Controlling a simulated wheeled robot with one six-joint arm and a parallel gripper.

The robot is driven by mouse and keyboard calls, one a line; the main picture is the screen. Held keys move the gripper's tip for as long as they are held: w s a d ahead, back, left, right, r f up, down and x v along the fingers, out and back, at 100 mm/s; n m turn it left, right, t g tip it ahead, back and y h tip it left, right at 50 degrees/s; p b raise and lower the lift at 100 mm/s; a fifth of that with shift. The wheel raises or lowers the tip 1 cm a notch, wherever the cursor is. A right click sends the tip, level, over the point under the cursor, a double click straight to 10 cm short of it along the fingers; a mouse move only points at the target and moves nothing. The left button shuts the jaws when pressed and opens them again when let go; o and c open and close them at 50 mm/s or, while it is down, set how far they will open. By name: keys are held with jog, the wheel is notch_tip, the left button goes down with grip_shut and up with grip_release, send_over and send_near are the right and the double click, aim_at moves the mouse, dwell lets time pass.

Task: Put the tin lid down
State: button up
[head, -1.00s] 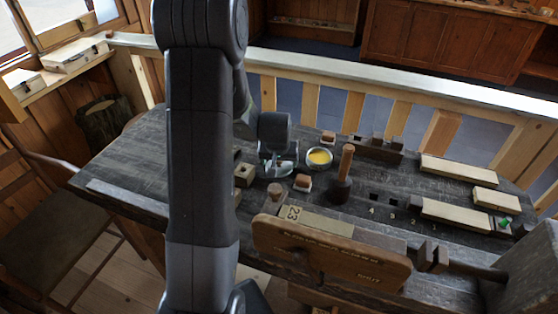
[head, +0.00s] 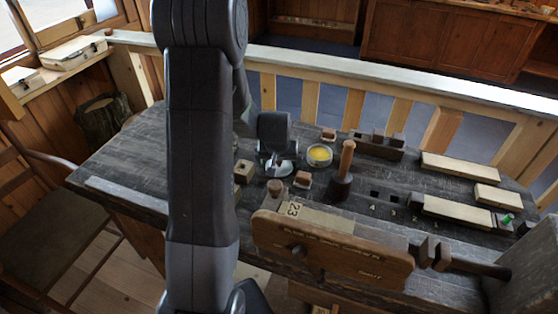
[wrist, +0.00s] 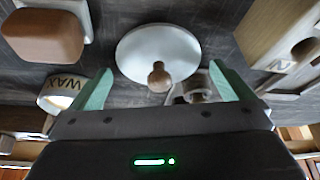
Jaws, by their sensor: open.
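The tin lid (wrist: 150,48) is a pale round metal disc with a small wooden knob (wrist: 158,76). It appears to lie flat on the dark bench, knob towards me; in the head view the lid (head: 282,169) shows below my gripper (head: 275,150). In the wrist view my gripper (wrist: 160,82) is open, its two green fingers apart on either side of the knob and not touching it. The open wax tin (head: 319,155), with yellow inside, stands right of the lid in the head view.
A wooden mallet-like tool (head: 342,172) stands right of the lid. Small wooden blocks (head: 244,171) and (head: 302,179) are close by. The bench (head: 130,155) left of my arm is mostly clear.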

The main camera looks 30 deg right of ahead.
jog(key=shift+r+p, duration=0.85)
jog(key=shift+p, duration=0.05)
jog(key=shift+s+a+r+b, duration=0.1)
jog(key=shift+s+r+b, duration=0.05)
jog(key=shift+r+b, duration=0.25)
jog(key=v, duration=1)
jog(key=shift+s+r+b, duration=0.15)
jog(key=shift+r+b, duration=0.05)
jog(key=shift+b, duration=0.1)
jog(key=shift+a, duration=0.15)
jog(key=x, duration=1.2)
jog(key=shift+f, duration=0.4)
jog(key=shift+f+b, duration=0.2)
jog(key=shift+b, duration=0.15)
jog(key=shift+r, duration=0.2)
jog(key=shift+r+p, duration=0.1)
jog(key=shift+p, duration=0.25)
